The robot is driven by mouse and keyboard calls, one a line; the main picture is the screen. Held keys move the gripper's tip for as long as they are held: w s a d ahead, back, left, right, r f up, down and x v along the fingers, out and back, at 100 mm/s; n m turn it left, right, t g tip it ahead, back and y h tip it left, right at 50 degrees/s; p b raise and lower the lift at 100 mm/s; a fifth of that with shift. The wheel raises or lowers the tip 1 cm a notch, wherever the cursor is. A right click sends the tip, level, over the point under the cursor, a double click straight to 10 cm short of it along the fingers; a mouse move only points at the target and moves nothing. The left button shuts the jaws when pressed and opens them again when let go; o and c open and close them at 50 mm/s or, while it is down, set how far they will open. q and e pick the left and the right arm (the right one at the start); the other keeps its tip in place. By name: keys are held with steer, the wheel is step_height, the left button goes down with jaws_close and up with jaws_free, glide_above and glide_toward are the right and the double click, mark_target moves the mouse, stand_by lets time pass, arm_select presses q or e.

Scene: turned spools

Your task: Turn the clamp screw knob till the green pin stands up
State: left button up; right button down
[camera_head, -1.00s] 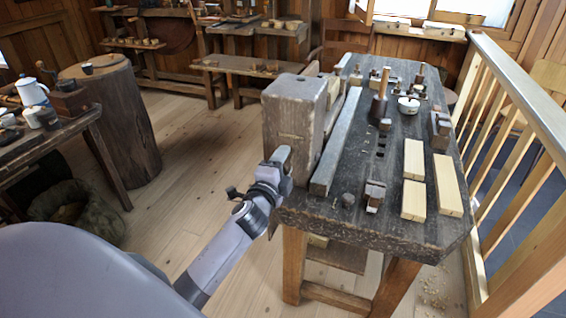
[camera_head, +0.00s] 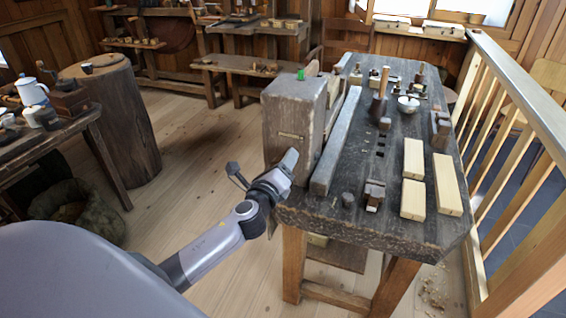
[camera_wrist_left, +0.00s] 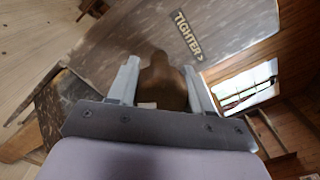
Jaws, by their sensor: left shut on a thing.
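The green pin (camera_head: 300,74) stands upright, sticking up from the top of the big wooden vise block (camera_head: 290,118) at the bench's left end. My left gripper (camera_head: 288,163) is at the lower front of this block. In the left wrist view the gripper's two fingers lie on either side of the brown clamp screw knob (camera_wrist_left: 163,82), shut on it. The word TIGHTER (camera_wrist_left: 188,35) with an arrow is marked on the block's face beside the knob. The gripper hides the knob in the head view. My right gripper is not in view.
The dark workbench (camera_head: 395,150) carries pale wood blocks (camera_head: 447,185), a small plane-like tool (camera_head: 374,195) and a grey bar (camera_head: 336,145) along its left side. A wooden railing (camera_head: 520,90) runs along the right. Open floor lies left of the bench.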

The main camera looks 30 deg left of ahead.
arm_select(q)
steer(key=shift+s+d+f+m, duration=0.15)
steer(key=shift+f+m, duration=0.25)
steer(key=shift+m, duration=0.4)
steer(key=o, duration=1)
steer(key=shift+o, duration=0.2)
steer(key=shift+r, duration=0.25)
steer(key=shift+s, duration=0.1)
steer(key=v, duration=0.7)
steer(key=shift+b, duration=0.3)
